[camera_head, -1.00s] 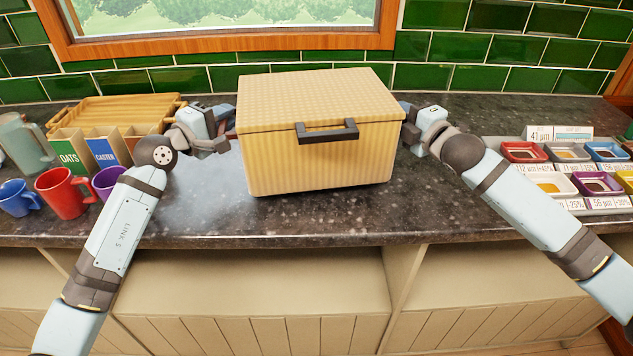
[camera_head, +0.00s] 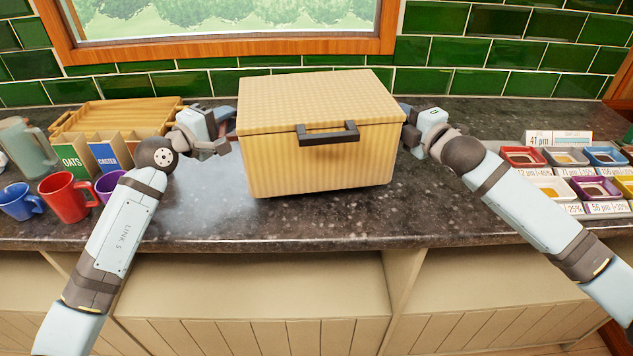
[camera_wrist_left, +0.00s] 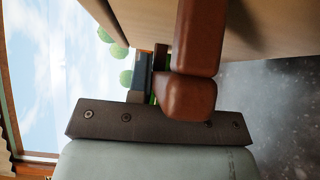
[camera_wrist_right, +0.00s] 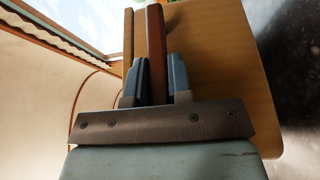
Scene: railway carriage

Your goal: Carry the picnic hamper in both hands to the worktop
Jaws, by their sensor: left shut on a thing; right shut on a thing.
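The picnic hamper (camera_head: 318,160) is a pale yellow woven box with a shut lid and a dark front handle. It is level at the middle of the dark speckled worktop (camera_head: 330,222); I cannot tell whether its base touches the surface. My left gripper (camera_head: 226,128) is at its left side, shut on a brown side handle (camera_wrist_left: 198,45) that shows in the left wrist view. My right gripper (camera_head: 407,128) is at its right side; in the right wrist view its fingers (camera_wrist_right: 157,85) are shut around a brown bar-shaped handle (camera_wrist_right: 156,45). The hamper hides parts of both grippers.
At left stand a blue mug (camera_head: 18,201), a red mug (camera_head: 68,198), a purple mug (camera_head: 108,185), labelled boxes (camera_head: 72,158) and a wooden tray (camera_head: 115,108). At right are several coloured sample trays (camera_head: 565,160). A green tiled wall (camera_head: 480,80) is behind.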

